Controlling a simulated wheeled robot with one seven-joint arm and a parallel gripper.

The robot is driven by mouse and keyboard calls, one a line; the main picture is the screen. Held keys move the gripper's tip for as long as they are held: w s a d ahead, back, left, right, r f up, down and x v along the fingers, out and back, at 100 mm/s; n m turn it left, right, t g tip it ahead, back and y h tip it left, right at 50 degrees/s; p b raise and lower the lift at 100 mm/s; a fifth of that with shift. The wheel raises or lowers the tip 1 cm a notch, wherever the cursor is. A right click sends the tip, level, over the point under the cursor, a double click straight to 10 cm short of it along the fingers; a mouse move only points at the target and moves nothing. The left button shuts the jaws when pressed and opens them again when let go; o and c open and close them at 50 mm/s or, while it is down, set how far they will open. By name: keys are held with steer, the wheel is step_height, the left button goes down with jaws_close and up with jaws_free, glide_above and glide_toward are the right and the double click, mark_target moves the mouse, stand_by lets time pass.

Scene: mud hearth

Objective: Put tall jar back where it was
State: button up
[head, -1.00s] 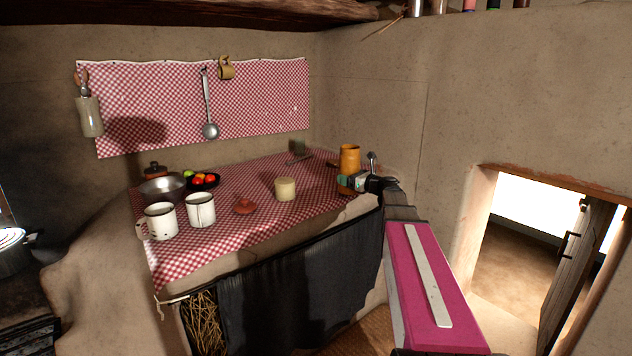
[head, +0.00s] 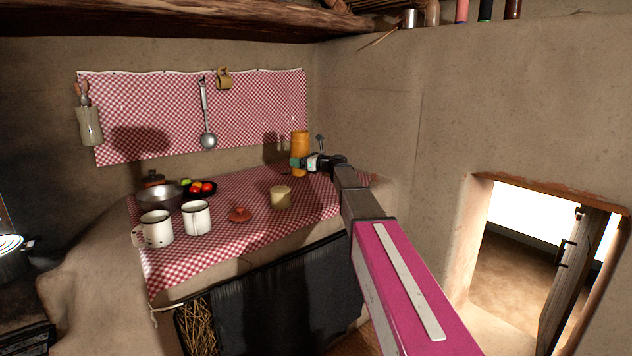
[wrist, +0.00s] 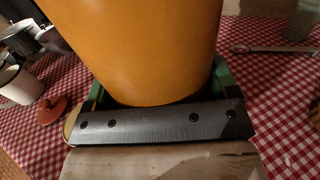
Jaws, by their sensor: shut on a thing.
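The tall jar (head: 300,142) is a plain orange-yellow cylinder, upright over the back right part of the checked counter. My gripper (head: 299,163) is shut on its lower part. In the wrist view the jar (wrist: 140,45) fills the upper middle, between the green finger pads of my gripper (wrist: 155,90). Its top is out of that view. I cannot tell for certain whether its base touches the cloth.
The counter's red-and-white cloth (head: 235,245) holds a cream pot (head: 281,198), a red-brown lid (head: 240,215), two white mugs (head: 157,229), a metal bowl (head: 158,196) and a dark fruit plate (head: 202,194). A wrench-like metal tool (wrist: 275,50) lies right of the jar in the wrist view.

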steer(key=shift+w+d+f, duration=0.8)
steer(key=shift+d+f, duration=0.35)
steer(key=shift+f, duration=0.35)
steer(key=shift+w+d+f, duration=0.8)
steer(key=shift+d+f, duration=0.3)
steer(key=shift+f, duration=0.35)
steer(key=shift+w+d+f, duration=0.8)
steer(key=shift+d+f, duration=0.35)
steer(key=shift+f, duration=0.35)
steer(key=o, duration=1)
steer(key=shift+f, duration=0.1)
steer(key=v, duration=1.2)
